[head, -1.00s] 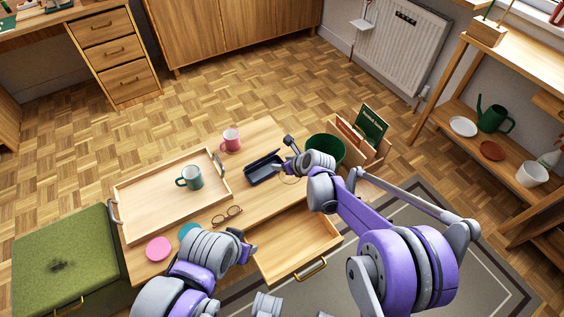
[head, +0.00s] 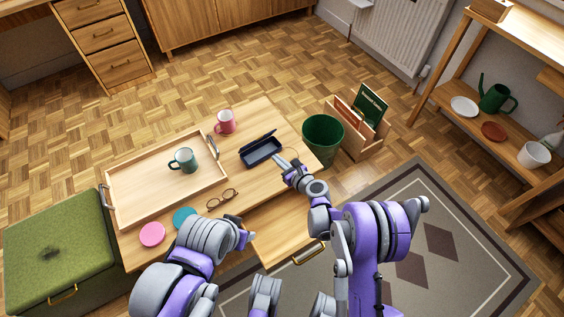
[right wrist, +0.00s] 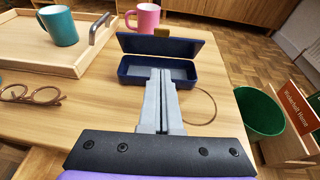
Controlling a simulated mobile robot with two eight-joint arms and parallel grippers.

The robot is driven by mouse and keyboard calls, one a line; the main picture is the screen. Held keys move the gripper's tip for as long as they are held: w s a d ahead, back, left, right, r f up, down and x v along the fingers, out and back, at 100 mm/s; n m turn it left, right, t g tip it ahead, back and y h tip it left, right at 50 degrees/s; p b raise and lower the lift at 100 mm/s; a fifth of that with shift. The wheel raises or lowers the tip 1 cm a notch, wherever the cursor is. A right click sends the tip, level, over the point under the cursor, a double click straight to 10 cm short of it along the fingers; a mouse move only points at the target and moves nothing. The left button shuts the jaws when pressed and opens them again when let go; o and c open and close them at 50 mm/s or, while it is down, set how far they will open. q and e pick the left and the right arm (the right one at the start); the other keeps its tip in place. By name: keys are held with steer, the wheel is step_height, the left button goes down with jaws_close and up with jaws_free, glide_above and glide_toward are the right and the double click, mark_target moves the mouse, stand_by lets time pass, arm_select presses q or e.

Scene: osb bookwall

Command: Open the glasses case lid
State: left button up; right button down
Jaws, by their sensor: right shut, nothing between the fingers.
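The dark blue glasses case (head: 262,152) lies on the wooden table, and its lid (head: 257,138) stands raised along the far side. The right wrist view shows the open case (right wrist: 160,70) with an empty-looking grey interior. My right gripper (head: 281,160) is shut and empty, its fingertips at the near edge of the case; I cannot tell whether they touch it. In the right wrist view the closed fingers (right wrist: 160,75) overlap the front of the case. My left gripper (head: 240,229) is low over the table's near side, and its fingers are not clear enough to judge.
A wooden tray (head: 125,205) with a teal mug (head: 184,160) is at the left. A pink mug (head: 225,121) stands behind the case. Glasses (head: 223,199) and pink (head: 152,234) and teal (head: 185,218) discs lie nearer. A green bin (head: 323,138) stands right of the table.

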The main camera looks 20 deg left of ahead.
mark_target(262, 138)
steer(key=x, duration=0.5)
steer(key=shift+w+a+b, duration=0.25)
steer(key=shift+a+b, duration=0.05)
steer(key=shift+b, duration=0.05)
steer(key=shift+w+a+r, duration=0.9)
steer(key=shift+a+r, duration=0.05)
steer(key=shift+a, duration=0.15)
steer(key=shift+w+a+r+h, duration=0.1)
steer(key=shift+a+r+h, duration=0.1)
steer(key=shift+h, duration=0.1)
steer(key=shift+w+a+r+g+h, duration=0.5)
steer(key=shift+a+r+g+h, duration=0.15)
steer(key=shift+g+h, duration=0.2)
steer(key=shift+w+a+r+b, duration=0.2)
steer(key=shift+w+a, duration=0.2)
steer(key=shift+a, duration=0.1)
steer(key=shift+w+a+r+b, duration=0.2)
steer(key=shift+w+a, duration=0.2)
steer(key=shift+a, duration=0.15)
